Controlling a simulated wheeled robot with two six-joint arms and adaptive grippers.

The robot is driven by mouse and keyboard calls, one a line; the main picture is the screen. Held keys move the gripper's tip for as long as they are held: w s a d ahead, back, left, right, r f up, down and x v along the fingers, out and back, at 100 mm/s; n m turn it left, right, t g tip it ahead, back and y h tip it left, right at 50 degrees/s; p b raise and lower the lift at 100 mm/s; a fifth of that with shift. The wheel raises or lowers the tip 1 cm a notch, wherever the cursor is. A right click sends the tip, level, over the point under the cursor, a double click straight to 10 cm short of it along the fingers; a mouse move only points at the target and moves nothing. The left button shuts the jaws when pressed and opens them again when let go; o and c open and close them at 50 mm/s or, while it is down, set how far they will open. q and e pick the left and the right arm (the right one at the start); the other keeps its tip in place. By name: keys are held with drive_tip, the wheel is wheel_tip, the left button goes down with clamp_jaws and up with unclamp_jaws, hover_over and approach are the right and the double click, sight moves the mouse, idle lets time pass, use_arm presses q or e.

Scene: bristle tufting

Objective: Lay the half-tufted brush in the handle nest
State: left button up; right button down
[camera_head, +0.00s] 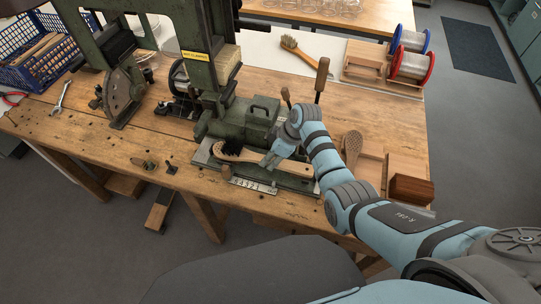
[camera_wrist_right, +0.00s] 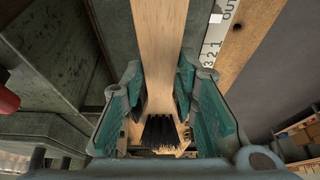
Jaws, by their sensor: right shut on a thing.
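The half-tufted brush (camera_head: 295,168) has a pale wooden handle and a patch of black bristles (camera_head: 232,150) at its left end. It lies along the front of the green tufting machine (camera_head: 245,122), over the machine's metal bed. My right gripper (camera_head: 268,160) is shut on the brush near its neck. In the right wrist view, the teal finger pads stand either side of the wood (camera_wrist_right: 158,55), with black bristles (camera_wrist_right: 160,128) near the fingers. The handle nest is not clearly told apart under the brush, and I cannot tell whether the brush touches it. My left gripper is not in view.
A numbered scale (camera_head: 252,186) runs along the bed's front edge. Upright wooden-gripped levers (camera_head: 322,75) stand behind my right wrist. Wire spools (camera_head: 412,64) stand at the back. The front-left bench is mostly clear.

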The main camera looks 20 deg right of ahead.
drive_tip(key=shift+f+b, duration=0.3)
drive_tip(key=shift+f, duration=0.15)
idle(0.6)
drive_tip(key=c, duration=0.8)
unclamp_jaws()
drive_tip(key=shift+o, duration=0.2)
wheel_tip(320, 180, up, 5)
drive_tip(key=p, duration=0.5)
drive_tip(key=shift+r+p, duration=0.1)
drive_tip(key=shift+p, duration=0.25)
drive_tip(key=shift+r+p, duration=0.55)
drive_tip(key=shift+r, duration=0.4)
drive_tip(key=shift+a+f, duration=0.1)
drive_tip(key=shift+f, duration=0.05)
